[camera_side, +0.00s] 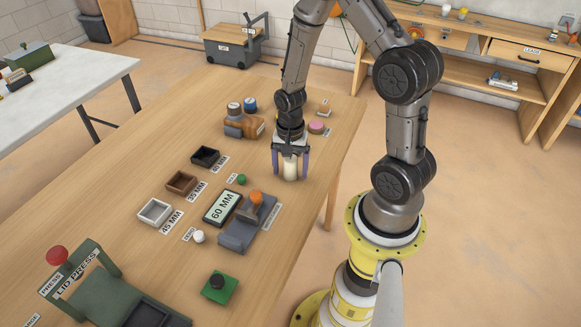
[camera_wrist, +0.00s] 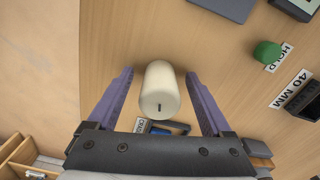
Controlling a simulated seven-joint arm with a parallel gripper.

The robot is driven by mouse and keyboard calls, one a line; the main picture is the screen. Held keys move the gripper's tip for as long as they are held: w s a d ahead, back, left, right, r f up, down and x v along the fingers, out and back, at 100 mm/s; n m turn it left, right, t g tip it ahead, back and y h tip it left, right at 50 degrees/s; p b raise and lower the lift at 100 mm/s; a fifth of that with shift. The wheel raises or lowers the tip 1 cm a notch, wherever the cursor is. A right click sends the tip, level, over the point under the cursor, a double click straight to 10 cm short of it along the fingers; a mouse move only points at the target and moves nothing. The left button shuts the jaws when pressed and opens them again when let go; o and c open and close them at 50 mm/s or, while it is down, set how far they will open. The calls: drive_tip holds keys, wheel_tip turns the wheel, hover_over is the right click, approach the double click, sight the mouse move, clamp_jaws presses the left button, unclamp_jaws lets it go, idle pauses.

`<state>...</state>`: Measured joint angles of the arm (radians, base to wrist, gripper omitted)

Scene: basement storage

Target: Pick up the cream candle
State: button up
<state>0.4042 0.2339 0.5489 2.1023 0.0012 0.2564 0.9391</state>
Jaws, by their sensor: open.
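The cream candle (camera_side: 290,168) is a pale upright cylinder standing on the wooden table, near its right edge. In the wrist view the candle (camera_wrist: 160,90) shows from above with a dark wick on its top. My gripper (camera_side: 290,170) points down over it, with one purple finger on either side. In the wrist view my gripper (camera_wrist: 160,95) is open, and a gap shows between each finger and the candle, so it is not clasped.
A grey caliper-like gauge (camera_side: 248,222) and a 60 MM display (camera_side: 223,208) lie to the left. Small trays (camera_side: 155,211) stand farther left. A brown wooden block (camera_side: 243,124) and a pink disc (camera_side: 316,127) are behind. A green lid press (camera_side: 105,290) stands at front left.

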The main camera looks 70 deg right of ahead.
drive_tip(key=shift+c, duration=0.3)
clamp_jaws()
